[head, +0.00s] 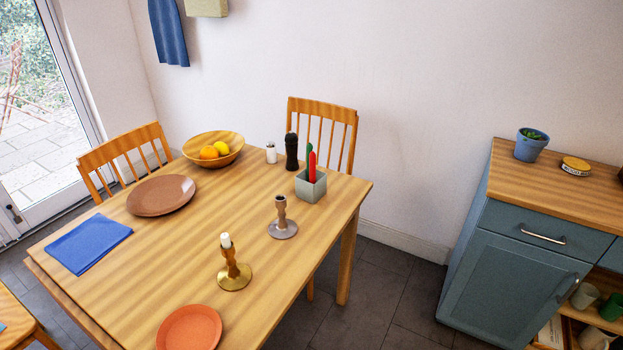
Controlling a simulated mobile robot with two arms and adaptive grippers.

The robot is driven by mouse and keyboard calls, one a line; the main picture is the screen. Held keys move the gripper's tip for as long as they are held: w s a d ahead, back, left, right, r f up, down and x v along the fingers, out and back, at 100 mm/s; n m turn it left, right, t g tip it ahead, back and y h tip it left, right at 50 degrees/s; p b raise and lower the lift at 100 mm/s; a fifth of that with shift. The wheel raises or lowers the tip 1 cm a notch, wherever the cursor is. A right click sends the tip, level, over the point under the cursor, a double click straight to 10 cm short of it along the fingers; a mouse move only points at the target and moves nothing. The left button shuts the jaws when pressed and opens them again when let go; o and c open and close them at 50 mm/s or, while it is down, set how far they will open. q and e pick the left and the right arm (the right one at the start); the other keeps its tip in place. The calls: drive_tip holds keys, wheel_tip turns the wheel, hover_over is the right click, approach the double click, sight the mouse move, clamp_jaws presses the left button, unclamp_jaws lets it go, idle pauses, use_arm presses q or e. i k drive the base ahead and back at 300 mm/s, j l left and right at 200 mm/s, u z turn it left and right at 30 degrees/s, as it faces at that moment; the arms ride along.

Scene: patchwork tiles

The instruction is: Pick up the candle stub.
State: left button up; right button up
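A short white candle stub (226,240) stands upright in a brass candlestick (235,275) near the front right part of the wooden table. A second candlestick (282,222), greyish pink, stands behind it to the right, with no candle visible in it. A grey square holder (311,188) farther back has a red candle (312,167) and a green one (308,150) upright in it. Neither of my grippers shows in the head view.
On the table (185,245) are an orange plate (190,328), a brown plate (161,195), a blue napkin (89,244), a fruit bowl (232,144), a white shaker (271,153) and a black mill (292,152). Chairs stand behind it. Floor is open between table and blue cabinet (515,265).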

sight(225, 239)
drive_tip(key=i+l, duration=0.2)
drive_tip(key=l, duration=0.15)
drive_tip(key=i+l, duration=0.25)
drive_tip(key=i+l+u, duration=0.15)
drive_tip(key=l+u, duration=0.2)
drive_tip(key=i+l+u, duration=0.1)
drive_tip(key=l+u, duration=0.7)
drive_tip(key=u, duration=0.3)
drive_tip(key=i+l, duration=0.05)
